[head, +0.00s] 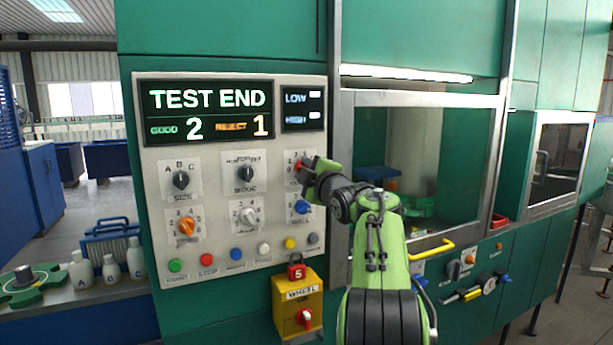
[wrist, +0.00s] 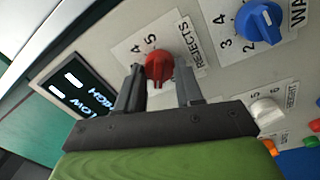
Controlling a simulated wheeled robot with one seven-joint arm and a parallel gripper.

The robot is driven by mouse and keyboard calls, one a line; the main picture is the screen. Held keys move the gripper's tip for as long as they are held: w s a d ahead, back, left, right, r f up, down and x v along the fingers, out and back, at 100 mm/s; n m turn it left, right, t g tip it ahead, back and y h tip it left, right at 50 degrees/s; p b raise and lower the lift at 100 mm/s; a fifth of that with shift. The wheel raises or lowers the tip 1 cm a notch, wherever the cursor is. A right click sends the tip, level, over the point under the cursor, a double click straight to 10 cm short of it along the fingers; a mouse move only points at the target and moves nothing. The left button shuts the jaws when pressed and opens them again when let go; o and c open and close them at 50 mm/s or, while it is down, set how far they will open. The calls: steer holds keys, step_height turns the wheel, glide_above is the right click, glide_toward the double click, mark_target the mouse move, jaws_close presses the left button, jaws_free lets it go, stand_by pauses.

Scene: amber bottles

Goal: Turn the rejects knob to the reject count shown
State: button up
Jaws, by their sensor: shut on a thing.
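The display (head: 206,112) on the control panel reads TEST END, with GOOD 2 and REJECT 1. The red rejects knob (head: 299,167) sits at the panel's upper right, partly covered by my gripper (head: 309,177) in the head view. In the wrist view the red knob (wrist: 159,66) lies between the two fingertips of my gripper (wrist: 159,82), which is shut on it. The REJECTS label and the numbers 4 and 5 show beside the knob; its other numbers are hidden by the fingers. I cannot tell which number the knob points to.
The blue knob (wrist: 259,20) marked WALL and a white knob (wrist: 266,111) are close by. A row of coloured buttons (head: 236,254) runs below. A yellow box with a red lock (head: 297,272) hangs under the panel. A glazed door (head: 430,170) is to the right.

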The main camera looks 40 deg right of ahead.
steer(key=shift+f+n, duration=0.1)
steer(key=shift+n, duration=0.2)
steer(key=o, duration=1)
steer(key=b+v, duration=0.5)
steer(key=v, duration=1)
steer(key=shift+s+a, duration=0.2)
steer(key=shift+s, duration=0.15)
